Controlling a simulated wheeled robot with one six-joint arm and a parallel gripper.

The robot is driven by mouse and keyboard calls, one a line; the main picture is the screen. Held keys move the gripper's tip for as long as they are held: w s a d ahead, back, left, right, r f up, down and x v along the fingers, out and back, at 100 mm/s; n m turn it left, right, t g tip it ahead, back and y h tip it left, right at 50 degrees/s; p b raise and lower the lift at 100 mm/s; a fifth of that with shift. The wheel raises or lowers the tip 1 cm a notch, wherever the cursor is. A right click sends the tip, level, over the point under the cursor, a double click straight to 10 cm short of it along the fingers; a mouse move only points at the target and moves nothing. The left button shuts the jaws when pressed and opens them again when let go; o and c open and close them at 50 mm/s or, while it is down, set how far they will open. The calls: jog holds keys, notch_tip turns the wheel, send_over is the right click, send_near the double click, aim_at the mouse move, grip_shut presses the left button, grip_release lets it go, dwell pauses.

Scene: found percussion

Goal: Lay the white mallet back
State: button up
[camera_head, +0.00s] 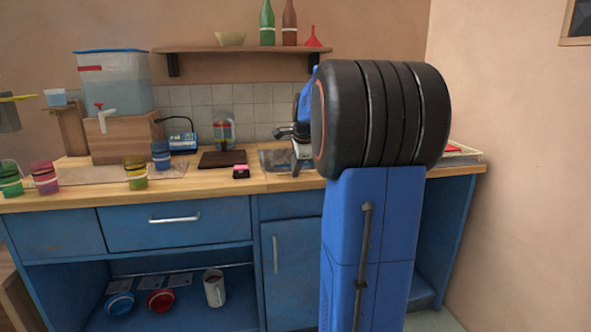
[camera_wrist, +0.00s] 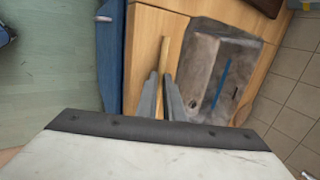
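In the wrist view a pale wooden stick (camera_wrist: 165,50) lies between the two grey fingers of my gripper (camera_wrist: 160,78). The fingers close in on both its sides, and its far end sticks out past the fingertips. It looks like a mallet handle; no white mallet head is visible. In the head view my gripper (camera_head: 301,157) is low over the counter beside the grey sink, partly hidden by my own arm. The stick cannot be made out there.
The grey sink (camera_wrist: 206,55) is right of the fingers, with a long blue strip (camera_wrist: 224,76) in it. The wooden counter (camera_head: 215,187) also bears a dark board (camera_head: 222,159), a small black and pink block (camera_head: 241,172) and coloured cups. A red-edged tray (camera_head: 460,150) is at the right.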

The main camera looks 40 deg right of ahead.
jog(key=o, duration=0.4)
jog(key=shift+f, duration=0.35)
jog(key=shift+c, duration=0.2)
jog(key=shift+s+a+f, duration=0.1)
jog(key=v, duration=1.8)
jog(key=shift+w+r, duration=0.2)
jog(key=shift+w, duration=0.1)
